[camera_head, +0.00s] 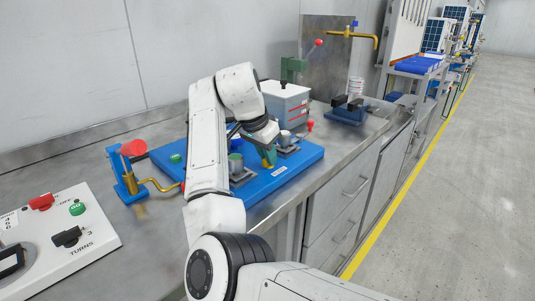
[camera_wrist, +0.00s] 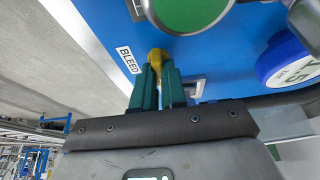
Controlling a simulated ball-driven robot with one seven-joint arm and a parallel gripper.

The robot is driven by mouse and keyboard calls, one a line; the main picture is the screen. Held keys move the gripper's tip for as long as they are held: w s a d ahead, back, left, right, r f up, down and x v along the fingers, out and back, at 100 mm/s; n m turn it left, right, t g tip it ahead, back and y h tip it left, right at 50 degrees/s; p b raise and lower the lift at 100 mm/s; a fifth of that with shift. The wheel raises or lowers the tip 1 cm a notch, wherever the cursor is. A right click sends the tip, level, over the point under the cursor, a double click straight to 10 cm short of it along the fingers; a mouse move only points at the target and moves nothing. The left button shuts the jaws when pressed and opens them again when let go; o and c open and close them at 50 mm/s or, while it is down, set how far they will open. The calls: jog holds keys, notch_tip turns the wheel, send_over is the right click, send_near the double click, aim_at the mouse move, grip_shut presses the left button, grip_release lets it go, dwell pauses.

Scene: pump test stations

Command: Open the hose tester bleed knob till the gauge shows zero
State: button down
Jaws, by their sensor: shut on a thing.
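The yellow bleed knob (camera_wrist: 156,55) sits by the white BLEED label (camera_wrist: 129,60) on the blue tester base (camera_wrist: 225,50), which also shows in the head view (camera_head: 305,156). My gripper (camera_wrist: 158,72) has its green fingers shut on the knob, one on each side. In the head view my gripper (camera_head: 268,157) reaches down at the front of the blue base, and the knob is mostly hidden there. A round blue-rimmed part with a pale face (camera_wrist: 290,62) is at the right of the wrist view. I cannot tell whether it is the gauge, and no needle is readable.
A large green round part (camera_wrist: 190,10) is close above the fingers in the wrist view. A grey box (camera_head: 286,103) stands behind the base. A red-handled pump (camera_head: 133,150) and a control panel (camera_head: 60,235) are at the left. The floor (camera_head: 450,200) at right is clear.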

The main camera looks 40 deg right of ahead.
jog(key=shift+r+n+p, duration=0.1)
jog(key=shift+n+p, duration=0.2)
jog(key=shift+p, duration=0.3)
jog(key=n+p, duration=0.1)
jog(key=p, duration=0.1)
jog(key=n+t+p, duration=0.1)
jog(key=p, duration=0.1)
jog(key=shift+s+r, duration=0.15)
jog(key=shift+r, duration=0.1)
jog(key=n+t+y+p, duration=0.1)
jog(key=n+p, duration=0.2)
jog(key=p, duration=0.2)
jog(key=n+t+p, duration=0.1)
jog(key=n+p, duration=0.2)
jog(key=p, duration=0.2)
jog(key=shift+s+d+n+y, duration=0.15)
jog(key=shift+n+y, duration=0.25)
jog(key=n+t+y+p, duration=0.1)
jog(key=n+p, duration=0.3)
jog(key=p, duration=0.2)
jog(key=shift+d+p, duration=0.1)
jog(key=shift+p, duration=0.25)
jog(key=n+p, duration=0.1)
jog(key=n+y+p, duration=0.1)
jog(key=n, duration=0.1)
jog(key=n+p, duration=0.1)
jog(key=shift+d+f+y+p, duration=0.1)
jog(key=shift+f+y+p, duration=0.2)
jog(key=shift+y, duration=0.1)
jog(key=shift+n, duration=0.4)
